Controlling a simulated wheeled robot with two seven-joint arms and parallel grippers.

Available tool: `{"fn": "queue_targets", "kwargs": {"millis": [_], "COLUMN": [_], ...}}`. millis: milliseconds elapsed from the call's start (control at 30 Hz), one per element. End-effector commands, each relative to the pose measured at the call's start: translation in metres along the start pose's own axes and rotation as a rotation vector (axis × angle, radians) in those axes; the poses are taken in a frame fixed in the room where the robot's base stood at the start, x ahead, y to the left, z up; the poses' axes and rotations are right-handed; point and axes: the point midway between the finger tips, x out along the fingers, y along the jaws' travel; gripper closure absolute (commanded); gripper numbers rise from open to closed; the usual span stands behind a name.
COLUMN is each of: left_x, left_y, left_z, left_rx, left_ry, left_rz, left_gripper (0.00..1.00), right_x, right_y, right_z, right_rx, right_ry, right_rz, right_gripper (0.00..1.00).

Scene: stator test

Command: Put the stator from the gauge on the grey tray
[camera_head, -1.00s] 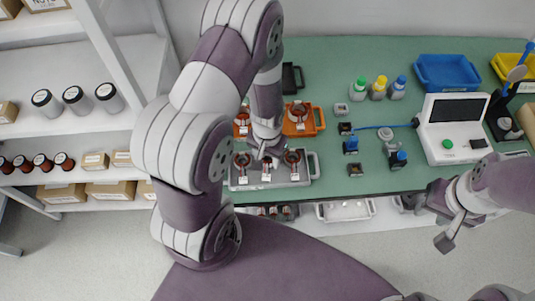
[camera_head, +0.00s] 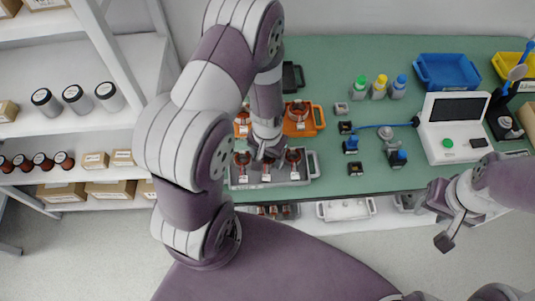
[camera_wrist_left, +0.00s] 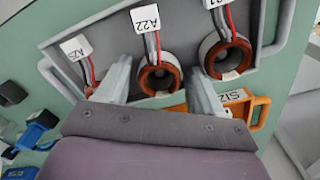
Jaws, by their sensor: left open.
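The grey tray (camera_head: 304,181) lies near the front edge of the green bench and holds stators in a row. In the left wrist view three copper-wound stators with white tags show on the tray (camera_wrist_left: 285,30). My left gripper (camera_wrist_left: 158,68) is open over the tray, its fingers on either side of the middle stator, tagged A22 (camera_wrist_left: 160,91). Contact cannot be told. In the head view this gripper (camera_head: 264,161) partly covers the middle stator. A white tester with a dark screen (camera_head: 444,147) has no stator visible on it. My right gripper (camera_head: 446,222) hangs at the bench front; its jaw gap is unclear.
An orange tray (camera_head: 321,117) with stators sits just behind the grey tray. Small blue and black parts (camera_head: 351,145) and a grey round fixture (camera_head: 388,134) stand to the right. Coloured-cap bottles (camera_head: 379,88) and a blue bin (camera_head: 447,72) are further back.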

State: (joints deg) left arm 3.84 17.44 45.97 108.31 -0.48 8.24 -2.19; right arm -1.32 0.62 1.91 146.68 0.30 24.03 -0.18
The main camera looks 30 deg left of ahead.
Motion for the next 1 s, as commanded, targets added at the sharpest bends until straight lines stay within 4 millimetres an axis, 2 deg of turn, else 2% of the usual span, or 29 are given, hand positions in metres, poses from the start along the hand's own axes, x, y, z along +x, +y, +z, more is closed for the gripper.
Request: {"fn": "queue_targets", "kwargs": {"millis": [267, 1000], "left_x": [-0.004, -0.051], "left_y": [0.0, 0.0], "left_z": [0.0, 0.0], "left_rx": [0.0, 0.0], "left_ry": [0.0, 0.0], "left_rz": [0.0, 0.0], "left_gripper": [0.33, 0.33], "right_x": [-0.004, -0.049], "right_y": [0.0, 0.0], "right_z": [-0.001, -0.006], "right_rx": [0.0, 0.0], "right_ry": [0.0, 0.0], "right_rz": [0.0, 0.0], "right_gripper": [0.61, 0.61]}}
